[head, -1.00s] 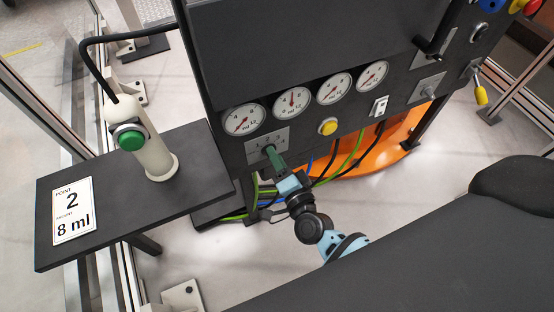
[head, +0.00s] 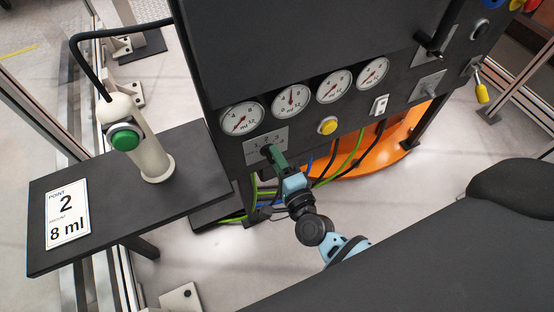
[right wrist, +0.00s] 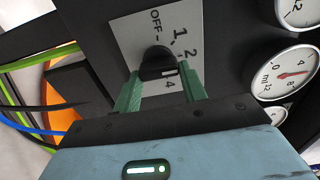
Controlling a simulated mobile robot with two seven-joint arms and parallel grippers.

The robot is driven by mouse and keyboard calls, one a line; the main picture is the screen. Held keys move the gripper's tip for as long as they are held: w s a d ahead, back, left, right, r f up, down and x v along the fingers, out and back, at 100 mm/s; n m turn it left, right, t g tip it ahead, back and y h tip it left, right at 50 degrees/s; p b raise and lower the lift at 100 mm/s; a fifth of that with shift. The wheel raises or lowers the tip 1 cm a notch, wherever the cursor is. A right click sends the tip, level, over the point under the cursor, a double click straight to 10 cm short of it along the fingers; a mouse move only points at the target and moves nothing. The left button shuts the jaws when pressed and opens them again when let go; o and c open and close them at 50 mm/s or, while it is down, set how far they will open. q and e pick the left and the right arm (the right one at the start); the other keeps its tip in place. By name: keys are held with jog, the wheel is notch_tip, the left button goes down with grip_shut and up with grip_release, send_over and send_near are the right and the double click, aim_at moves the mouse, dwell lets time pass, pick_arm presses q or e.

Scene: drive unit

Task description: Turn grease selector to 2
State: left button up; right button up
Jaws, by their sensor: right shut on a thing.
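The grease selector is a black knob (right wrist: 156,62) on a light grey plate (right wrist: 134,32) marked OFF, 1, 2 and 4 in the right wrist view. Another part of the scale is covered by the knob and a finger. In the head view the plate (head: 254,144) sits below the leftmost gauge, with the knob mostly hidden. My right gripper (head: 271,153) has its green fingers on either side of the knob and is shut on it; it also shows in the right wrist view (right wrist: 160,73). I cannot tell which mark the knob points to. My left gripper is not in view.
A row of round gauges (head: 242,118) and a yellow button (head: 327,127) are on the dark panel. Green, blue and black cables (head: 350,153) hang below it. A side shelf (head: 110,215) at left bears a white handle with a green button (head: 125,139) and a card (head: 67,214) reading 2, 8 ml.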

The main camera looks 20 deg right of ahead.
jog(key=o, duration=1)
jog(key=shift+s, duration=0.1)
jog(key=s, duration=0.7)
jog(key=shift+s+d+p, duration=0.1)
jog(key=shift+s+p, duration=0.25)
jog(key=shift+p, duration=0.05)
